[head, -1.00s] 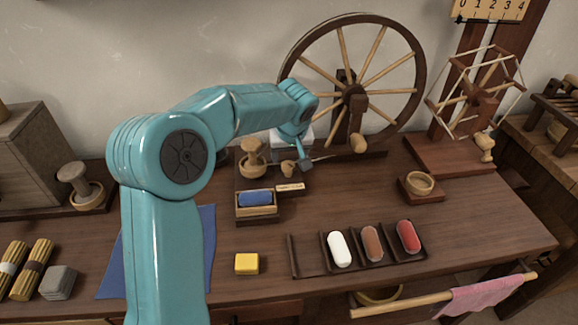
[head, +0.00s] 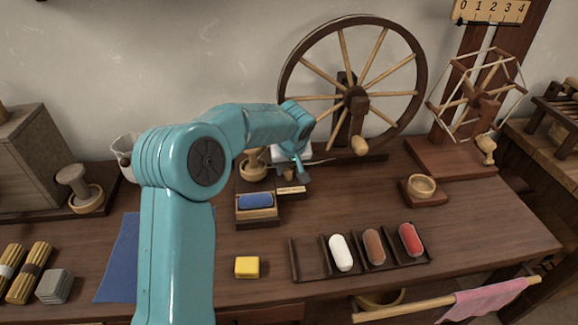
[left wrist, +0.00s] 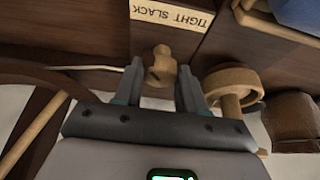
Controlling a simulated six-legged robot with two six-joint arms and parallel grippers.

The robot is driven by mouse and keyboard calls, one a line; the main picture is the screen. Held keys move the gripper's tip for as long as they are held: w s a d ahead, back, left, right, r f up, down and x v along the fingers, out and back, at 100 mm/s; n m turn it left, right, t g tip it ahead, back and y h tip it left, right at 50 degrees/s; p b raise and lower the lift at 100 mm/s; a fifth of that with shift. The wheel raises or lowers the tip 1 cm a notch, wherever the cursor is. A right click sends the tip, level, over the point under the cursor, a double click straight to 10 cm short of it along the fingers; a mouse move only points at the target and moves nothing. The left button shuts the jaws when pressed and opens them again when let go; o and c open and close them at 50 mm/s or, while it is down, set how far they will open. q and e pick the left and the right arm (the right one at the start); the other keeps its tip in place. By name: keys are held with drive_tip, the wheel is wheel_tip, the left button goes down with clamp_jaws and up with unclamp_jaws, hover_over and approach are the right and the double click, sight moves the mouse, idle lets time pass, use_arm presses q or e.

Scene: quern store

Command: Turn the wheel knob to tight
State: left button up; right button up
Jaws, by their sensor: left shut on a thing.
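The wheel knob (left wrist: 160,68) is a small turned wooden peg beside the plate marked TIGHT SLACK (left wrist: 172,14). In the head view the knob (head: 288,174) stands behind the pale plate (head: 291,190), at the foot of the spinning wheel (head: 354,96). My left gripper (left wrist: 160,78) is shut on the knob, one finger on each side of it. In the head view the left gripper (head: 301,170) reaches down next to the knob and partly hides it. I cannot tell which word the knob points to. My right gripper is not in view.
A round wooden cup with a post (left wrist: 232,85) stands close beside my left gripper. A blue piece in a wooden box (head: 256,203) sits in front. A yellow block (head: 247,267) and a rack of white, brown and red pieces (head: 374,247) lie nearer.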

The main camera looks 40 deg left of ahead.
use_arm(q)
drive_tip(key=shift+m, duration=0.3)
drive_tip(key=shift+m+p, duration=0.3)
drive_tip(key=shift+m, duration=0.2)
drive_tip(key=shift+s+a+r+m+t+h+p, duration=0.1)
drive_tip(key=shift+m+t+h+p, duration=0.2)
drive_tip(key=shift+m+p, duration=0.25)
drive_tip(key=shift+a+r+m+t+h+p, duration=0.1)
drive_tip(key=shift+m+t+h+p, duration=0.15)
drive_tip(key=shift+m, duration=0.4)
drive_tip(key=m+h+p, duration=0.1)
drive_tip(key=m+p, duration=0.2)
drive_tip(key=shift+f+m+t+h+p, duration=0.15)
drive_tip(key=shift+m+t+h+p, duration=0.2)
drive_tip(key=shift+m+p, duration=0.45)
drive_tip(key=o, duration=1)
